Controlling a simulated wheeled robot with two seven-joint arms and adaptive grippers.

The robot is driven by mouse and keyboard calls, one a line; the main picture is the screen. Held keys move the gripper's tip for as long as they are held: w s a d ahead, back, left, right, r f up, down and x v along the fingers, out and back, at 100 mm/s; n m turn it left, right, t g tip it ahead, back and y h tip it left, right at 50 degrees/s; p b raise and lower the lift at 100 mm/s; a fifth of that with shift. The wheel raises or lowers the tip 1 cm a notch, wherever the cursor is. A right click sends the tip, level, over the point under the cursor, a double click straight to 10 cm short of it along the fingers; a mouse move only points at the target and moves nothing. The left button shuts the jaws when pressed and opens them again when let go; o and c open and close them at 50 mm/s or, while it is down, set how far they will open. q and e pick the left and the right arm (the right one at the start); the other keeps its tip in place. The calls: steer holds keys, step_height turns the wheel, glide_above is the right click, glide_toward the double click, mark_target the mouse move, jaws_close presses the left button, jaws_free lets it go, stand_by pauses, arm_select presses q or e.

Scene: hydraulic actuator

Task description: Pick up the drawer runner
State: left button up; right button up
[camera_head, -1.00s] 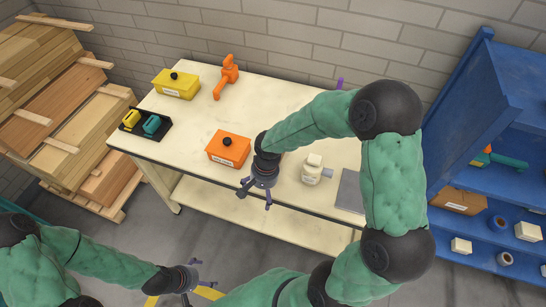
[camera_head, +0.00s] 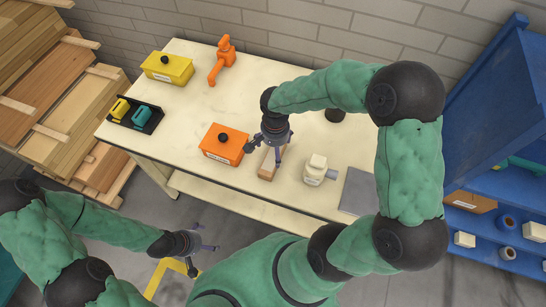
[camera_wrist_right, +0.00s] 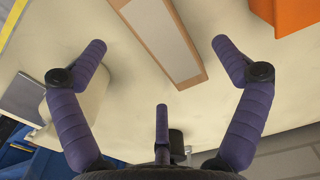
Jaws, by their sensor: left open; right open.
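A tan bar with a pale grey middle strip, probably the drawer runner (camera_head: 268,165), lies on the workbench beside the orange box. It shows larger in the right wrist view (camera_wrist_right: 158,38), running from the top edge to between the fingers. My right gripper (camera_head: 266,150) is open and empty above the bar and hides part of it in the head view. In the right wrist view the bar's near end lies between the spread fingers, closer to the right one, without visible contact. My left gripper (camera_head: 207,249) is open and empty, off the bench's front edge at lower left.
A grey plate (camera_head: 357,190) lies further right. A yellow box (camera_head: 167,68), an orange tool (camera_head: 221,62) and a black tray (camera_head: 134,115) are at the back and left.

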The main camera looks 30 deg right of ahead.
mark_target(273, 158)
steer(key=shift+s+d+f+b, duration=0.1)
steer(key=shift+f+b, duration=0.6)
steer(key=shift+f, duration=2.4)
steer(key=c, duration=1.4)
